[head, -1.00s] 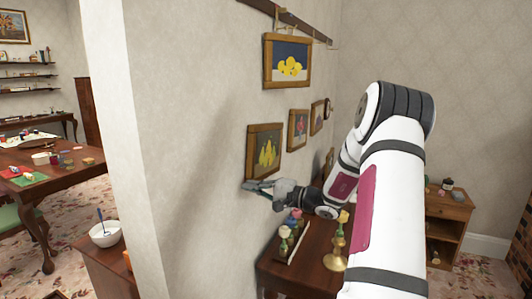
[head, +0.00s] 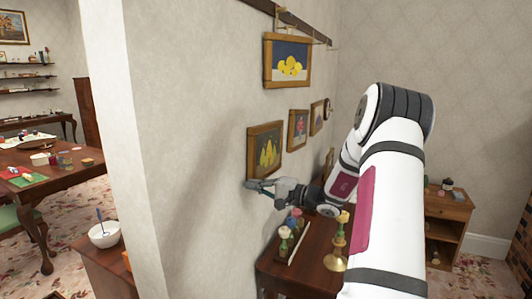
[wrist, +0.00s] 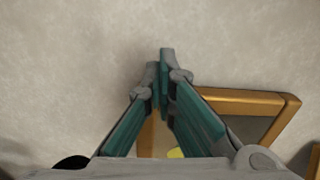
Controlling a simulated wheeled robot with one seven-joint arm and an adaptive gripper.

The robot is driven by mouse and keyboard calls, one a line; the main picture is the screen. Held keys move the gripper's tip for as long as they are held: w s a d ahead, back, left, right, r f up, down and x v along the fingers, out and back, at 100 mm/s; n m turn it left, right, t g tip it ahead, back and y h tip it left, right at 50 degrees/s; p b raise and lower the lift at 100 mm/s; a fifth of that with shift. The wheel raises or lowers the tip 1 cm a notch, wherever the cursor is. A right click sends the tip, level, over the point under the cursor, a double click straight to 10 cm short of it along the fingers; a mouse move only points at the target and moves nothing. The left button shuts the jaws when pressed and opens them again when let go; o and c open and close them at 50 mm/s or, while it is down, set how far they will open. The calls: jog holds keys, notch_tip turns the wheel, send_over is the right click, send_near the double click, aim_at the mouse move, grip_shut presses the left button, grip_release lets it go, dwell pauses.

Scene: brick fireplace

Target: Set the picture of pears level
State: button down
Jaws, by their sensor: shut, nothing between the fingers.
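The picture of pears (head: 265,152), yellow pears on a dark ground in a brown wooden frame, hangs on the left wall. Its top edge rises a little to the right in the head view, so it looks slightly tilted, though the slanting view makes this hard to judge. My gripper (head: 248,184) is shut and empty just below the frame's lower left corner. In the wrist view the shut fingertips (wrist: 163,58) are against or close to the wall. The picture's frame (wrist: 245,100) lies behind and right of the fingers, partly hidden. I cannot tell whether they touch it.
A lemon picture (head: 288,60) hangs above, below a dark rail (head: 290,20). Smaller pictures (head: 298,129) hang to the right. Below my arm, a wooden table (head: 300,265) holds a brass candlestick (head: 336,262) and small flowers. The wall left of the pears is bare.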

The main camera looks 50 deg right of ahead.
jog(key=shift+w+d, duration=0.15)
jog(key=shift+d, duration=0.35)
dwell(0.3)
jog(key=shift+a, duration=0.2)
jog(key=shift+s+a, duration=0.35)
jog(key=shift+a, duration=0.45)
jog(key=p+v, duration=0.2)
jog(key=v, duration=0.6)
dwell(0.6)
